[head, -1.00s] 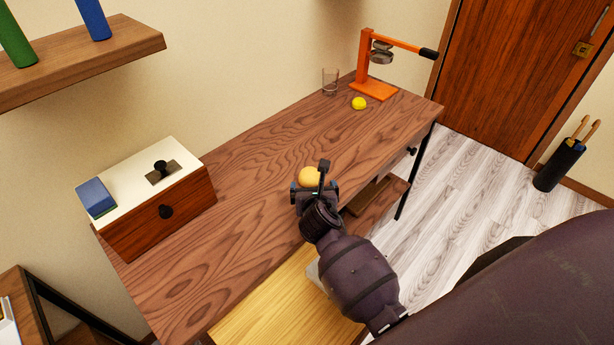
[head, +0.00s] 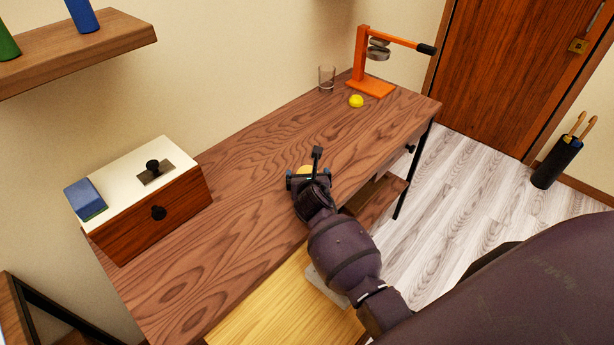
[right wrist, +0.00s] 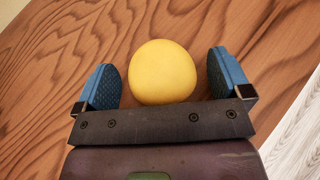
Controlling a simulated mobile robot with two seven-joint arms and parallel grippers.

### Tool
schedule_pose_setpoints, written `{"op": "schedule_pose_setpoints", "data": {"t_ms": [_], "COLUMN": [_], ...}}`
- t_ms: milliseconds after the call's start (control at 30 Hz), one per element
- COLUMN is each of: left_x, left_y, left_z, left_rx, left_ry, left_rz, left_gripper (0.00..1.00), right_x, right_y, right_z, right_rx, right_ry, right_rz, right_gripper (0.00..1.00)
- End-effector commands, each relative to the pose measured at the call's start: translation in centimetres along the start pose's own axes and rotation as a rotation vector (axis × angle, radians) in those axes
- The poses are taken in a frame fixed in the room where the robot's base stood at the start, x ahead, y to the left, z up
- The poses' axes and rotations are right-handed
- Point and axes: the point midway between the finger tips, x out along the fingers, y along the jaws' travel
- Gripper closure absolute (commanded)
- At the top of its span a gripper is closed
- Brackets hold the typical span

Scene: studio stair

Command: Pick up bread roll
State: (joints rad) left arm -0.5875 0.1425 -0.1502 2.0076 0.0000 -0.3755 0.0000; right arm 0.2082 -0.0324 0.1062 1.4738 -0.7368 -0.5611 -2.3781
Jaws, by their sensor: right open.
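The bread roll (right wrist: 163,72) is a round yellow-tan ball shape resting on the wooden table. In the right wrist view it lies between the two blue finger pads of my right gripper (right wrist: 165,85), with a gap on each side. My right gripper is open around it. In the head view the gripper (head: 309,176) hides most of the roll (head: 305,169), and only its far edge shows. My left gripper is not in the frames.
On the table (head: 240,185) stand a wooden box (head: 150,215) with a blue item (head: 85,198) on its lid, a glass (head: 326,79), a yellow lemon-like fruit (head: 356,101) and an orange press (head: 370,85). The table's middle is mostly clear. A shelf (head: 75,50) juts out upper left.

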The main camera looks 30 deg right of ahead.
Motion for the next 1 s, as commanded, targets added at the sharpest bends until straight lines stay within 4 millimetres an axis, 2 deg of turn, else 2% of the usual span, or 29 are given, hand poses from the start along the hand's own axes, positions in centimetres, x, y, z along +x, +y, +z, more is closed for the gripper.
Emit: {"op": "schedule_pose_setpoints", "data": {"t_ms": [33, 300, 400, 600, 733, 867, 1000], "left_x": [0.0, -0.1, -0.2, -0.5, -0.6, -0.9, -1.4], "left_y": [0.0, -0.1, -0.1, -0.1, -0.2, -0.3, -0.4], "left_z": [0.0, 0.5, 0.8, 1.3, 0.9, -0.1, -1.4], "left_rx": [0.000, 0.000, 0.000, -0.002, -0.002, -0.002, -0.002], "left_ry": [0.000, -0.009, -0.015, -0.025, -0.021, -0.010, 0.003], "left_rz": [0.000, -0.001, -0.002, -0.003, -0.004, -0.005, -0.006], "left_gripper": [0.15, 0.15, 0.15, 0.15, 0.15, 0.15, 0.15], "right_x": [0.0, 0.0, 0.0, -0.1, -0.3, -1.1, -2.3], "right_y": [0.0, 0.0, 0.0, 0.0, 0.0, 0.0, -0.1], "right_z": [0.0, 0.0, 0.0, 0.1, 0.9, 2.8, 5.9], "right_rx": [0.000, 0.000, 0.000, 0.000, 0.000, 0.000, -0.001], "right_ry": [0.000, 0.000, 0.000, 0.000, -0.003, -0.007, -0.010], "right_rz": [0.000, 0.000, 0.000, 0.000, -0.001, 0.000, 0.000], "right_gripper": [0.04, 0.45, 0.57, 0.57, 0.57, 0.57, 0.57]}}
